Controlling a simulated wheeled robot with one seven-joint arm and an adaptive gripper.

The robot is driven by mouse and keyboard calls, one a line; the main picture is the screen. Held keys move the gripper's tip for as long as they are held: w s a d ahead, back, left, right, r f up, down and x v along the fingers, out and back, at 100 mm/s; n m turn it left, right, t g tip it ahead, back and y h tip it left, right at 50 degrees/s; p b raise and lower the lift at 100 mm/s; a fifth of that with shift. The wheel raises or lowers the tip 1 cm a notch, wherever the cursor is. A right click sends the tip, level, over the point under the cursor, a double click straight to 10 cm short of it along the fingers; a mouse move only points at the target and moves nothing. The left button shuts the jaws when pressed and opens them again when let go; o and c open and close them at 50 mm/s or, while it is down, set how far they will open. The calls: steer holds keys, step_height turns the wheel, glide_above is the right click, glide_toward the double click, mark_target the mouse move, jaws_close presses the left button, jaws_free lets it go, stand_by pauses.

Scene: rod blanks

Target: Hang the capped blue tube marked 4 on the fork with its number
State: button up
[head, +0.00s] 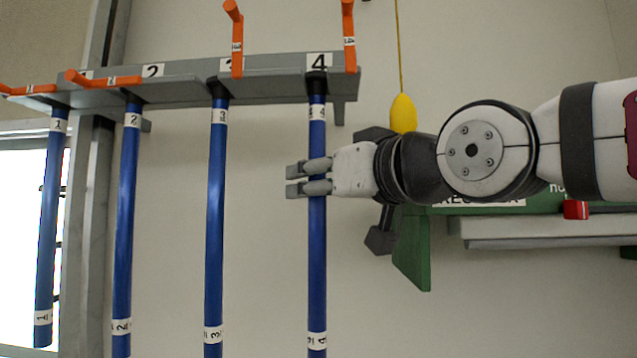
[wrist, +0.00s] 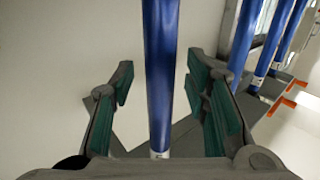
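The blue tube marked 4 (head: 317,250) hangs upright in the head view, with number labels near its top and bottom. Its black cap (head: 316,82) is at the fork marked 4 (head: 338,87) on the grey rack; whether the cap rests on the fork is hard to tell. My gripper (head: 297,180) reaches in from the right at the tube's upper part. In the wrist view the tube (wrist: 160,75) stands between the two spread green-padded fingers (wrist: 168,105), with a gap on each side. The gripper is open around it, not touching as far as I see.
Blue tubes marked 1 (head: 50,230), 2 (head: 125,220) and 3 (head: 214,220) hang to the left. Orange arms at 3 (head: 236,45) and 4 (head: 349,40) point up; those at 1 and 2 lie flatter. A yellow float (head: 403,113) hangs on a cord near my arm.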

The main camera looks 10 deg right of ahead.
steer(key=shift+s, duration=0.1)
steer(key=v, duration=1.2)
steer(key=d+f+m+g+h, duration=0.1)
steer(key=d+f+g+h, duration=0.15)
steer(key=f, duration=0.65)
steer(key=d+f+m+g+h, duration=0.1)
steer(key=f+g+h, duration=0.15)
steer(key=f, duration=0.75)
steer(key=s+d+f+m+g+h, duration=0.1)
steer(key=s+d+f+g, duration=0.1)
steer(key=f, duration=0.6)
steer(key=s+d+f+m+g+h, duration=0.2)
steer(key=s+f+g, duration=0.2)
steer(key=s+f, duration=0.3)
steer(key=shift+s+d+f, duration=0.2)
steer(key=shift+d+f, duration=0.15)
steer(key=shift+f, duration=0.35)
